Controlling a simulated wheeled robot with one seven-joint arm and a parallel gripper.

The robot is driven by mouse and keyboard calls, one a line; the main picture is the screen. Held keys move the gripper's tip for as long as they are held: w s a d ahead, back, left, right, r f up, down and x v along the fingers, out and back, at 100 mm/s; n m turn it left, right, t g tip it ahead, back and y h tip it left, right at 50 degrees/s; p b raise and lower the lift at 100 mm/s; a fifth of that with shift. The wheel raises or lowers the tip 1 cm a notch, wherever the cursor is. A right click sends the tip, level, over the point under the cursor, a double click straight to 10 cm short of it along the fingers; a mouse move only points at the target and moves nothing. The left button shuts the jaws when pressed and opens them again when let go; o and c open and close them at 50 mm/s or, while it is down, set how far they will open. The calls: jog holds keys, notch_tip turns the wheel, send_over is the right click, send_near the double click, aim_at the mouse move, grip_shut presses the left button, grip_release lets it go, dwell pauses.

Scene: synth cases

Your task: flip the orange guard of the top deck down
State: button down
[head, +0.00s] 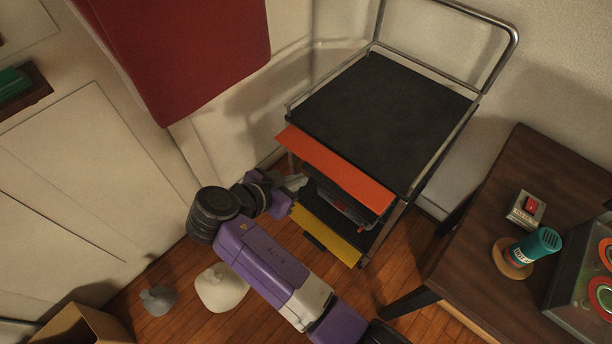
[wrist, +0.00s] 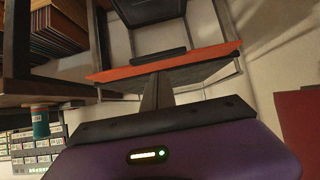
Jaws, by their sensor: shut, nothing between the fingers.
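The cart's top deck (head: 385,110) is a black surface with a metal rail. Its orange guard (head: 335,168) is a long flat strip along the front edge, standing out toward me; its exact tilt is hard to tell. My gripper (head: 297,183) is just below the guard's left part, its tips partly hidden in the head view. In the wrist view the guard (wrist: 205,58) crosses the picture, and my shut, empty fingers (wrist: 157,90) point at its near edge. I cannot tell whether they touch it.
A yellow guard (head: 328,235) is on the lower deck, beneath the orange one. Dark items sit between the decks. A red panel (head: 180,50) hangs at upper left.

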jog(key=shift+s+a+r, duration=0.25)
jog(key=shift+s+a, duration=0.35)
jog(key=shift+a, duration=0.05)
jog(key=shift+s+a+r, duration=0.2)
jog(key=shift+s+a, duration=0.4)
jog(key=shift+s, duration=0.05)
jog(key=shift+s+a+r, duration=0.25)
jog(key=shift+s+a, duration=0.35)
jog(key=shift+a, duration=0.05)
